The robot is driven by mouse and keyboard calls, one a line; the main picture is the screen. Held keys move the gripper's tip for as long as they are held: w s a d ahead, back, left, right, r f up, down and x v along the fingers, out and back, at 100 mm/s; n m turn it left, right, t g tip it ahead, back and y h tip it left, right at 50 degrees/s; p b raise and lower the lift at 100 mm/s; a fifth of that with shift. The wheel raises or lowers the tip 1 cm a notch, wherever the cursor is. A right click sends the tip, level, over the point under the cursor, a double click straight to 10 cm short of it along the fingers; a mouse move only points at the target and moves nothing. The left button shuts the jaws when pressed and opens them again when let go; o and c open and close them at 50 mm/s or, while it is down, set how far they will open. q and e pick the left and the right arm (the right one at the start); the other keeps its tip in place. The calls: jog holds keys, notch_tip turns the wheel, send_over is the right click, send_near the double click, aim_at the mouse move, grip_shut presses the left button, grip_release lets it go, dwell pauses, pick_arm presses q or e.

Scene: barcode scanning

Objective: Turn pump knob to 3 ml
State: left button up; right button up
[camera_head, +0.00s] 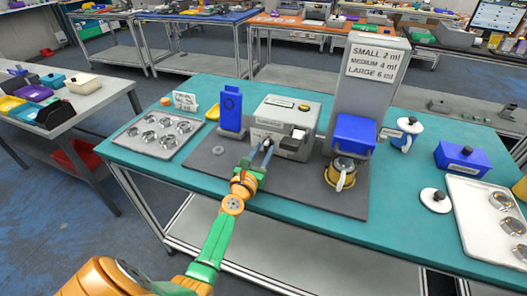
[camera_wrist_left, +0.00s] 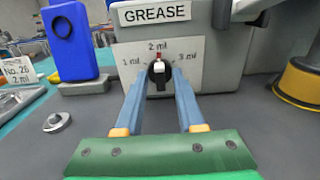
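The pump (camera_head: 285,125) is a grey box on a dark mat, with a "GREASE" label on top. Its front dial plate (camera_wrist_left: 120,58) reads 1 ml at left, 2 ml at top and 3 ml at right. The black knob (camera_wrist_left: 159,79) has a white and red pointer, which stands upright at 2 ml. My left gripper (camera_wrist_left: 159,84) is in front of the dial with its blue fingers apart, one on each side of the knob. I cannot tell whether they touch it. My right gripper is not in view.
A blue stand (camera_head: 231,110) is left of the pump, with a metal ring (camera_head: 218,150) in front. A tray of metal parts (camera_head: 160,134) lies at left. The mat's front is clear.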

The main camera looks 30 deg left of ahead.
pick_arm(q)
jog(key=shift+s, duration=0.1)
grip_shut()
jog(key=shift+m, duration=0.4)
jog(key=m, duration=0.5)
jog(key=shift+d+m, duration=0.1)
jog(key=shift+m, duration=0.2)
jog(key=m, duration=0.5)
jog(key=shift+m, duration=0.4)
jog(key=shift+o, duration=1.3)
grip_release()
jog(key=shift+f, duration=0.1)
